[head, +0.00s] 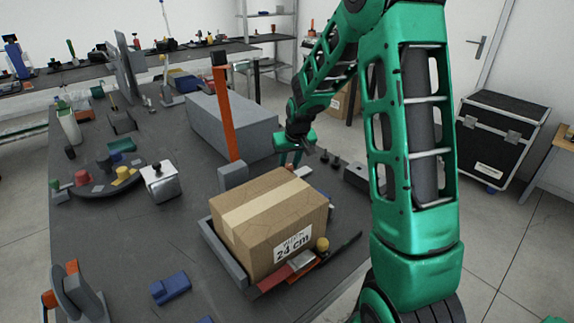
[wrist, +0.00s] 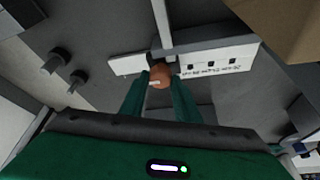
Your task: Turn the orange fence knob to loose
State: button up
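The orange fence knob (wrist: 160,77) shows in the wrist view, with a pale mark on its near side. It sits beside a white label strip (wrist: 215,62) with several dark holes and small print. My gripper (wrist: 161,82) is open, with its two green fingers on either side of the knob; I cannot tell whether they touch it.
The box, labelled 24 cm, sits in a grey tray frame (head: 224,258) close in front of my gripper. A long grey block (head: 232,125) lies behind. Dark pegs (wrist: 60,58) stand to the left in the wrist view. A silver box (head: 160,183) stands further left.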

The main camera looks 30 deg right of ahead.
jog(key=o, duration=0.4)
jog(key=shift+r, duration=0.1)
jog(key=v, duration=1)
jog(key=shift+s+r, duration=0.15)
jog(key=shift+r, duration=0.15)
